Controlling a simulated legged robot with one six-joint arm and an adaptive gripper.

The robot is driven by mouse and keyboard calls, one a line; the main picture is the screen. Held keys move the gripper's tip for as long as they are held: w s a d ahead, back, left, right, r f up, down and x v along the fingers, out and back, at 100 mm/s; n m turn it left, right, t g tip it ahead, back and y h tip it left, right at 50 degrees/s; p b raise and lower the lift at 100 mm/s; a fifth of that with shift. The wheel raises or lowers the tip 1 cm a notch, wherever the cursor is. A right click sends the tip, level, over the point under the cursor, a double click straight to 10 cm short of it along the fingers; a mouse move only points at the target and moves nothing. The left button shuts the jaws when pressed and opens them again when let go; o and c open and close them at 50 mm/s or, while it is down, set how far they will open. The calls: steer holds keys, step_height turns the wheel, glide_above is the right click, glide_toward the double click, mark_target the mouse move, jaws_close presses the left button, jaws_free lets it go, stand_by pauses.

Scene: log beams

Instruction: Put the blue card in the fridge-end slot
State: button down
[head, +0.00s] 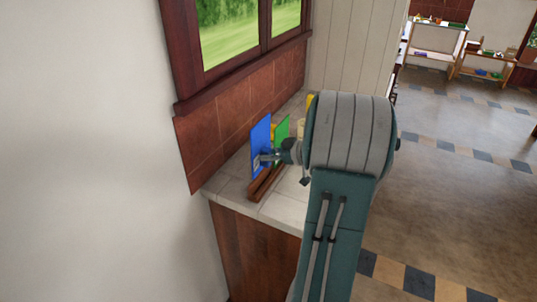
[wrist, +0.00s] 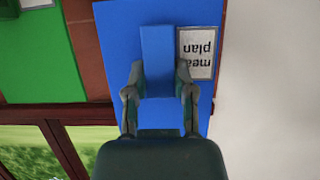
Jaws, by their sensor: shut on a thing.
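The blue card (head: 260,138) stands upright above the near end of a brown wooden rack (head: 264,184) on the counter. In the wrist view the blue card (wrist: 120,50) fills the middle, with an upside-down "meal plan" label (wrist: 196,53) and a raised blue grip block (wrist: 157,62). My gripper (wrist: 158,78) is shut on that block; in the head view my gripper (head: 268,157) shows at the card's face. I cannot tell whether the card's lower edge is inside a slot or just above the rack. No fridge is clearly identifiable.
A green card (head: 282,128) stands just beyond the blue one, also at the wrist view's upper left (wrist: 38,55). Yellow (head: 310,102) and tan items stand farther back. A tiled wall (head: 220,125) and window border the counter (head: 280,211). My arm hides the counter's right part.

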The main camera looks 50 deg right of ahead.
steer(key=shift+d, duration=0.2)
steer(key=shift+a+f, duration=0.15)
steer(key=shift+f, duration=0.1)
steer(key=shift+f, duration=3.6)
steer(key=shift+c, duration=1.9)
jaws_free()
steer(key=o, duration=0.4)
